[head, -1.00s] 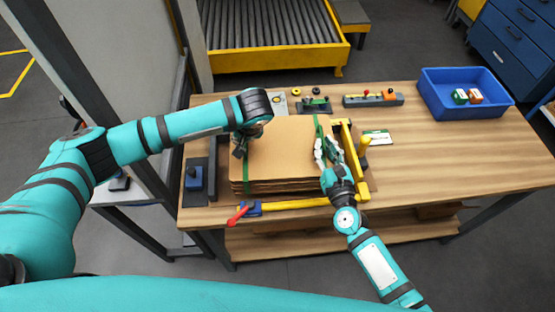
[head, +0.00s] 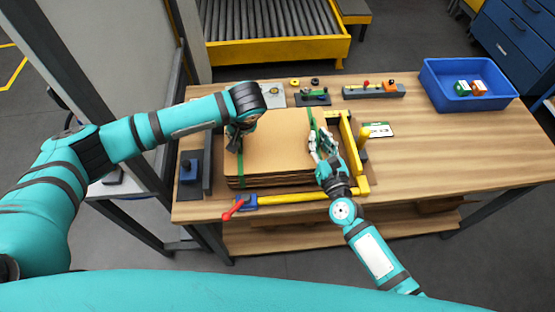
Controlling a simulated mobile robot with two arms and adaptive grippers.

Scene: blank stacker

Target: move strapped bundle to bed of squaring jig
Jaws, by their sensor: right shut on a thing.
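The strapped bundle (head: 275,145) is a flat stack of brown cardboard sheets with a green strap near each end. It lies level within the squaring jig (head: 350,140), whose yellow fence runs along the right and whose yellow bar runs along the front. I cannot tell whether it rests on the bed or is slightly above it. My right gripper (head: 321,150) is shut on the bundle at its right end, by the strap. My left gripper (head: 235,138) is at the bundle's left end by the other strap; its fingers are dark and partly hidden by the wrist.
A blue clamp (head: 246,202) with a red handle sits at the jig's front left. A blue block (head: 190,172) stands left. Behind are small fixtures (head: 373,91). A blue bin (head: 432,95) with small boxes is at the back right. The table's right side is clear.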

